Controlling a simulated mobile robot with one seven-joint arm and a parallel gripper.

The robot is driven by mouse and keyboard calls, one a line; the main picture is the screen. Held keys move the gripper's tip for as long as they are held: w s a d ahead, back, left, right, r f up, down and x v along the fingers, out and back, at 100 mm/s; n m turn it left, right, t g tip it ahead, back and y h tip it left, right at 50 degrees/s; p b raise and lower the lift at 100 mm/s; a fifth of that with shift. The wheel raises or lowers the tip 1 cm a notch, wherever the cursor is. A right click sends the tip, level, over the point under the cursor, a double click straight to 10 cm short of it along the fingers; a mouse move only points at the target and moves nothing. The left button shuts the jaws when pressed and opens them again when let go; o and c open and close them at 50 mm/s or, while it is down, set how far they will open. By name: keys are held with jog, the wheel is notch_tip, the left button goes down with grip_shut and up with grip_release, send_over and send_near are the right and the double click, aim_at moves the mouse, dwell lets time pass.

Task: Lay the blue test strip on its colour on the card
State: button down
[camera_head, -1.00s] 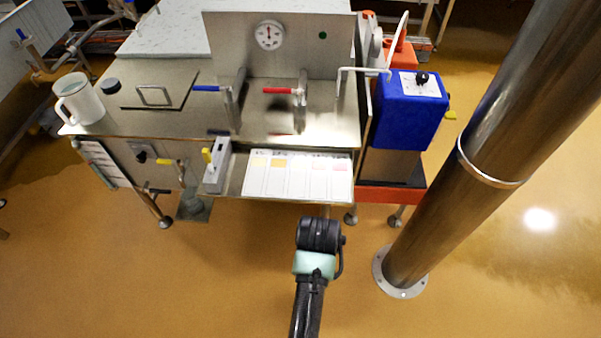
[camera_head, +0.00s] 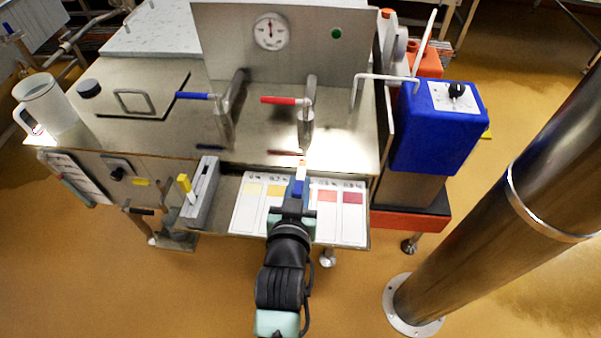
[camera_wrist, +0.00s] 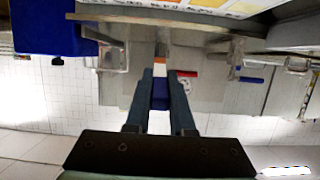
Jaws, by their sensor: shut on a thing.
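The test strip (camera_head: 298,187) is blue on its body, with a pale and orange end. My gripper (camera_head: 296,193) is shut on it and holds it over the colour card, with the pale end pointing away from me. The wrist view shows the blue strip (camera_wrist: 160,96) between my two fingers (camera_wrist: 160,105). The white colour card (camera_head: 338,228) has a row of patches: yellow and amber on the left, red and dark red on the right. My gripper hides the middle patches. I cannot tell whether the strip touches the card.
The card lies on a front shelf, with a grey holder with a yellow part (camera_head: 200,194) left of it. Behind stand a blue-handled tap (camera_head: 222,110) and a red-handled tap (camera_head: 304,115). A blue box (camera_head: 432,135) stands right, and a steel column (camera_head: 510,220) further right.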

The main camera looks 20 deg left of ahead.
jog(key=shift+s+d+f+b, duration=0.1)
jog(key=shift+s+f+b, duration=0.1)
jog(key=shift+f+b, duration=0.4)
notch_tip(320, 180, down, 7)
jog(key=b, duration=0.6)
jog(key=shift+r, duration=0.1)
jog(key=c, duration=0.7)
grip_release()
jog(key=p+v, duration=0.1)
jog(key=v, duration=1.2)
